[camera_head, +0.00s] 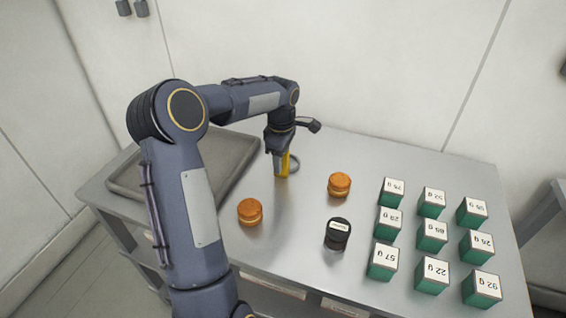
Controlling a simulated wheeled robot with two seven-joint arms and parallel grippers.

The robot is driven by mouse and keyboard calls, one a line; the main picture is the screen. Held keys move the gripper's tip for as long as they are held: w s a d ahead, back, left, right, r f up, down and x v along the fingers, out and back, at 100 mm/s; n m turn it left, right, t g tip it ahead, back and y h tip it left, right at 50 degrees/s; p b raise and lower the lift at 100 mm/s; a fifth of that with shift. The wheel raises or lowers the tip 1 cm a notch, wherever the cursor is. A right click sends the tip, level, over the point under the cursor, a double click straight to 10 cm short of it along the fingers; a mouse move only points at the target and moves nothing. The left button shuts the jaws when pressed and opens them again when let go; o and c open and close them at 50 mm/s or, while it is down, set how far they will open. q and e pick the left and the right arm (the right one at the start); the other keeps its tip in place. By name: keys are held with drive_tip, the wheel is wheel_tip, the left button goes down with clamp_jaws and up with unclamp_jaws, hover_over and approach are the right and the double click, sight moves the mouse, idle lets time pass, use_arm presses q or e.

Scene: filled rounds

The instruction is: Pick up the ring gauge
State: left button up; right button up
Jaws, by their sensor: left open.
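My left gripper (282,168) points down at the table, toward the back. Its jaws are open, though the fingers are small and partly hidden. A yellow piece shows at the fingertips; I cannot tell if it is a finger or part of an object. A thin dark ring (298,167), which looks like the ring gauge, shows just right of the gripper, partly hidden behind it. I cannot tell if they touch. My right gripper is not in view.
Two orange-brown round filled items (250,212) stand on the steel table (300,235), the other (339,185) further right. A dark labelled jar (337,234) stands near the front. Several green weight-labelled blocks (432,275) fill the right. A grey tray (232,160) lies at left, partly behind my arm.

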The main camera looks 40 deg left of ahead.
use_arm(q)
clamp_jaws()
idle(0.4)
